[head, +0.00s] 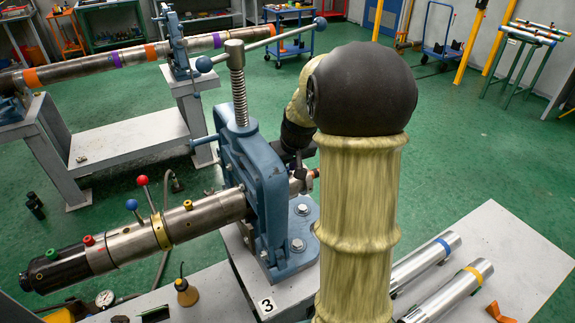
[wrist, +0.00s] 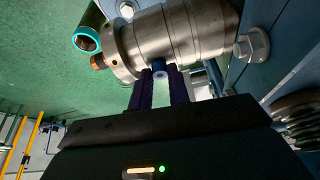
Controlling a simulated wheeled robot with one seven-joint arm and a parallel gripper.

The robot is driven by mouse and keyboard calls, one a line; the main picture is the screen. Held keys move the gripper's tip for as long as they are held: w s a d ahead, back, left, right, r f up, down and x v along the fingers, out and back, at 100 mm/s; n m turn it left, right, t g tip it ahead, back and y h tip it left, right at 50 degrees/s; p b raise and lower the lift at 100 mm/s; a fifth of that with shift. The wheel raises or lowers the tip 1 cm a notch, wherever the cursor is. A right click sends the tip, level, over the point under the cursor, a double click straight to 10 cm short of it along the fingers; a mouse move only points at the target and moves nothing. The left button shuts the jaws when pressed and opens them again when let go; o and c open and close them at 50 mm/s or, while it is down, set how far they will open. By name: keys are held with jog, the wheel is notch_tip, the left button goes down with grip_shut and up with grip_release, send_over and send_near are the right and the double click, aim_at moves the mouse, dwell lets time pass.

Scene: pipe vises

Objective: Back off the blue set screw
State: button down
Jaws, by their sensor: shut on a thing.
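The blue set screw (wrist: 158,68) shows in the wrist view on the side of a steel collar (wrist: 170,40) at the pipe's end. My gripper (wrist: 158,86) has its two dark ribbed fingers closed on the screw, one on each side, with its blue end showing between the tips. In the head view my gripper and the screw are mostly hidden behind my arm and the blue vise (head: 255,175). The pipe (head: 210,212) lies level through this vise. Green, red and yellow screws (head: 188,205) stand along its left part.
Levers with a red knob (head: 142,180) and a blue knob (head: 132,204) rise from the pipe. A bolt (wrist: 252,45) sits close to the collar. Silver tubes (head: 450,290) lie on the right bench. A teal-rimmed tube (wrist: 86,40) is near the collar's end.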

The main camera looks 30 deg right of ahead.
jog(key=shift+d+n, duration=0.15)
jog(key=shift+n, duration=0.15)
jog(key=n+y+b, duration=0.1)
jog(key=n, duration=0.1)
jog(key=shift+d+n, duration=0.1)
jog(key=shift+n, duration=0.3)
jog(key=n+y, duration=0.1)
jog(key=n, duration=0.1)
jog(key=n+g+y+p, duration=0.1)
jog(key=n, duration=0.2)
jog(key=shift+w+d+r+n, duration=0.1)
jog(key=shift+d+n, duration=0.05)
jog(key=shift+n, duration=0.15)
jog(key=n+g+p, duration=0.1)
jog(key=n, duration=0.1)
jog(key=n+y+p, duration=0.1)
jog(key=n+p, duration=0.1)
jog(key=n, duration=0.1)
jog(key=shift+w+d+r+g+y, duration=0.1)
jog(key=shift+w+g+y, duration=0.05)
jog(key=shift+g+y, duration=0.2)
jog(key=shift+w+n+g+p, duration=0.1)
jog(key=shift+n+g+p, duration=0.65)
jog(key=shift+n+p, duration=1)
jog(key=shift+f+n, duration=0.2)
jog(key=shift+n, duration=0.05)
jog(key=c, duration=1.3)
grip_release()
